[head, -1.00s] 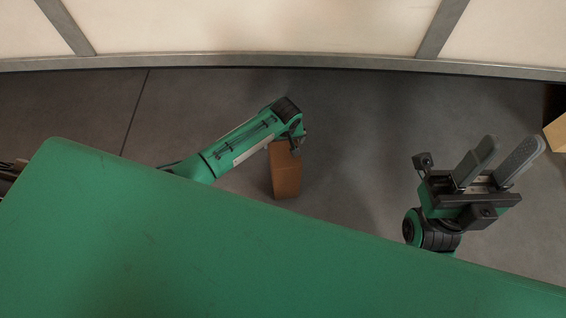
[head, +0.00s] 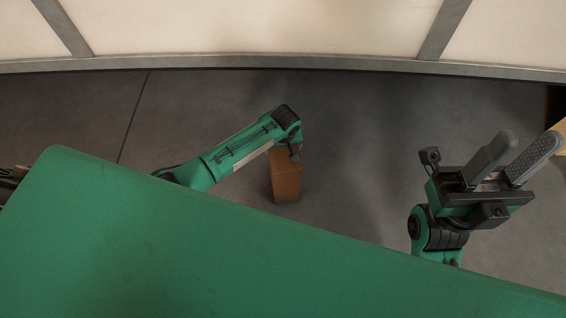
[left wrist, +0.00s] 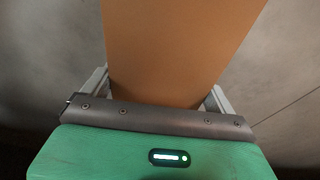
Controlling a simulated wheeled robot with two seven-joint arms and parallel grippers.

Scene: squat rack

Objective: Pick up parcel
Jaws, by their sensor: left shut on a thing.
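The parcel (head: 286,182) is a brown box below the end of my left arm in the head view. My left gripper (head: 293,153) is at the parcel's upper end, its fingers mostly hidden by the wrist. In the left wrist view the parcel (left wrist: 180,45) fills the space between the two fingers of the left gripper (left wrist: 162,95), which is shut on it. Whether the parcel touches the floor is hard to tell. My right gripper (head: 530,146) is open and empty at the right, its two grey fingers apart.
A pale wall with a grey metal frame (head: 250,63) runs along the back. The grey floor (head: 370,130) between my grippers is clear. A tan box (head: 561,138) shows at the right edge, close to the right gripper's fingers.

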